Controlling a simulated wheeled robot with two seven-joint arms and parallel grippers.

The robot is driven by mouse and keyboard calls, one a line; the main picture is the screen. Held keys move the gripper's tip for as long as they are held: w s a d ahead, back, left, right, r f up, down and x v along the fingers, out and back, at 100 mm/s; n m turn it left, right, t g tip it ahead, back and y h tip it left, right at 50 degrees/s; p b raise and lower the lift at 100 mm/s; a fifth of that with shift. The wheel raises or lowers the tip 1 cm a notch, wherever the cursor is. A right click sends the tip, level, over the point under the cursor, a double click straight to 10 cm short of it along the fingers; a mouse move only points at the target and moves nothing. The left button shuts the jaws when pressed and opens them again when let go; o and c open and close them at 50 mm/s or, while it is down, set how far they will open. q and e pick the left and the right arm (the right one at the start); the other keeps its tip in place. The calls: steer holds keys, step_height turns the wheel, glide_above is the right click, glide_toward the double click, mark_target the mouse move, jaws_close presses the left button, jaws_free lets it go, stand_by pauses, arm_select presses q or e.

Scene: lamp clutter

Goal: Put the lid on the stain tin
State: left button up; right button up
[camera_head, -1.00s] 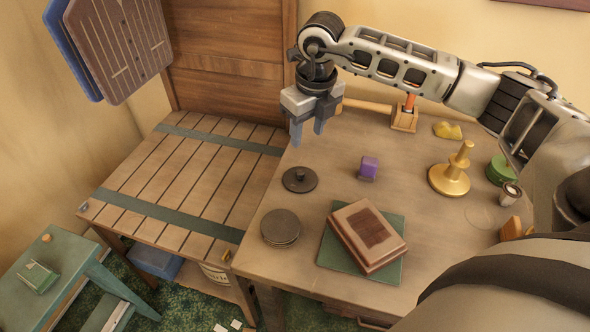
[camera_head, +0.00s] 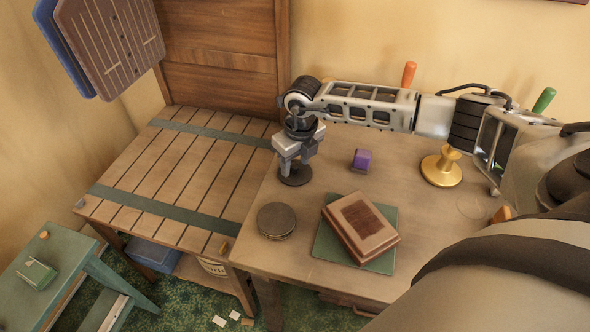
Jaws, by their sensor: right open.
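A dark round lid with a small raised knob (camera_head: 294,178) lies on the right-hand wooden table, near its left edge. My right gripper (camera_head: 291,168) points down with its open fingers at the lid's knob; the fingers hide part of it, and I cannot tell whether they touch it. A second dark, low round piece (camera_head: 276,221) lies nearer on the same table; I cannot tell whether it is the stain tin. A pale labelled can (camera_head: 213,267) stands partly hidden under the slatted bench; its label is unreadable. My left gripper is not in view.
A brown book (camera_head: 361,228) lies on a green mat (camera_head: 380,262) on the table (camera_head: 312,255). A purple block (camera_head: 361,160) and a brass candlestick-like piece (camera_head: 442,168) stand behind. The slatted bench (camera_head: 185,177) to the left is clear.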

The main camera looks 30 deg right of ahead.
jaws_close()
steer(key=shift+r, duration=0.15)
